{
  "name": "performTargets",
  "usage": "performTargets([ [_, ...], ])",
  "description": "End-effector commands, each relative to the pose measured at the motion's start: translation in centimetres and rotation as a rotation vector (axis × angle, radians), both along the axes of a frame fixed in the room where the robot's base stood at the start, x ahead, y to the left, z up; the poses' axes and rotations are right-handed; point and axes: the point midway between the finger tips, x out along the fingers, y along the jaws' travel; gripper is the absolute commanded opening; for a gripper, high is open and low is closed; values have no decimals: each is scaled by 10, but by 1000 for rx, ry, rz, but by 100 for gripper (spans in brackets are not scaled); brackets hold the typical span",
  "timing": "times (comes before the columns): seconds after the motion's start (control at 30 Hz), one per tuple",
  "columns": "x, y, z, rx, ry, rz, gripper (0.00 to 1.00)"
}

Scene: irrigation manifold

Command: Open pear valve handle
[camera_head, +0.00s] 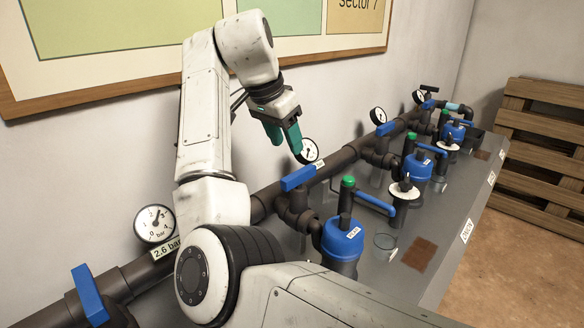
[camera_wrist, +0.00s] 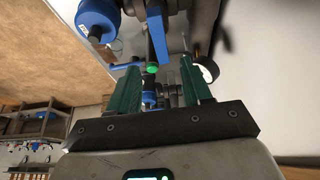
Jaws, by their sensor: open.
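The nearest branch valve has a flat blue handle (camera_head: 298,178) at the main pipe, lying roughly parallel to that pipe and across its branch. Its small tag is too small to read surely. Below it stands a blue-capped filter (camera_head: 342,237) with a white label. My gripper (camera_head: 287,148) has green fingers, open and empty, just above and left of the handle, apart from it. In the wrist view, my gripper (camera_wrist: 160,62) shows a gap between its fingers. A blue handle (camera_wrist: 157,28) lies beyond the fingertips, with a green knob (camera_wrist: 151,69) in the gap.
A gauge (camera_head: 308,151) stands right behind my gripper. Another gauge (camera_head: 155,224) and a blue handle (camera_head: 88,295) are at the left. More blue handles (camera_head: 386,128) and filters (camera_head: 418,166) line the grey bench to the right. A wooden pallet (camera_head: 545,150) leans at the far wall.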

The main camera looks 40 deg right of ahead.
Motion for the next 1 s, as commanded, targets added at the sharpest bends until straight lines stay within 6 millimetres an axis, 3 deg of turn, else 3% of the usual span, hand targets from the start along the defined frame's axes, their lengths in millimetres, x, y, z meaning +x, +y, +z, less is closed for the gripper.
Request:
performTargets([
  [0.5,0,-33,-79,-1,2,0,49],
  [0.7,1,-38,-92,-1,1,0,49],
  [1.0,1,-39,-94,-1,0,1,49],
])
